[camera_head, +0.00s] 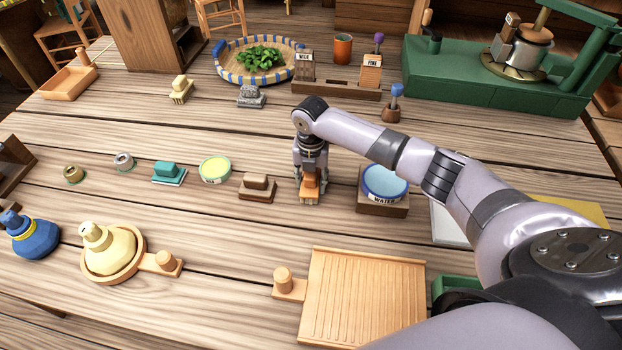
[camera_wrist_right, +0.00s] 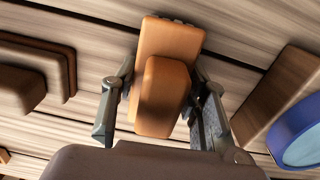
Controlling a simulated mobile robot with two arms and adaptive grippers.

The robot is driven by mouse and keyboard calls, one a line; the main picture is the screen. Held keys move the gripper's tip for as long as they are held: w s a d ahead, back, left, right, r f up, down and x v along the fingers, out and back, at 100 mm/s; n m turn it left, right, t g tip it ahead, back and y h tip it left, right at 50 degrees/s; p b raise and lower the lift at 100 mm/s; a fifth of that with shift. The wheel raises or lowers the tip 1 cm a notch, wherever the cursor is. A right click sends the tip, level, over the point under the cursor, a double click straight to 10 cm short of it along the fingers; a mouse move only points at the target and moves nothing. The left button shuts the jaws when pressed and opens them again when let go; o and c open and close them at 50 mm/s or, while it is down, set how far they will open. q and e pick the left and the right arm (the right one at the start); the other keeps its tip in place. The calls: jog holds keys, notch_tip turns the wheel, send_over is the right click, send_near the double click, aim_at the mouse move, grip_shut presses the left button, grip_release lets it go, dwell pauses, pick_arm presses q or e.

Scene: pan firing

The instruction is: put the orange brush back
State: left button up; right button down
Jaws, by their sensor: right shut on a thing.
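The orange brush (camera_head: 309,189) is in my right gripper (camera_head: 311,178), over the middle of the table in the head view. In the right wrist view the brush (camera_wrist_right: 163,85) shows as a rounded orange handle on a wider orange block, between the two fingers of my right gripper (camera_wrist_right: 160,115). The right gripper is shut on it. I cannot tell whether the brush touches the table. My left gripper is not in view.
The brown brush (camera_head: 257,187) is close on the left, and the water bowl (camera_head: 385,182) on its wooden stand is close on the right. A ribbed wooden board (camera_head: 362,300) lies in front. A labelled wooden rack (camera_head: 338,88) stands behind.

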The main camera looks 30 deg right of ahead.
jog(key=shift+f, duration=0.1)
jog(key=c, duration=0.9)
grip_release()
jog(key=shift+c, duration=0.2)
jog(key=shift+f+b, duration=0.15)
jog(key=shift+b, duration=0.3)
notch_tip(320, 180, up, 18)
jog(key=b, duration=0.2)
jog(key=shift+f+b, duration=0.15)
jog(key=shift+b, duration=0.25)
jog(key=shift+w, duration=0.1)
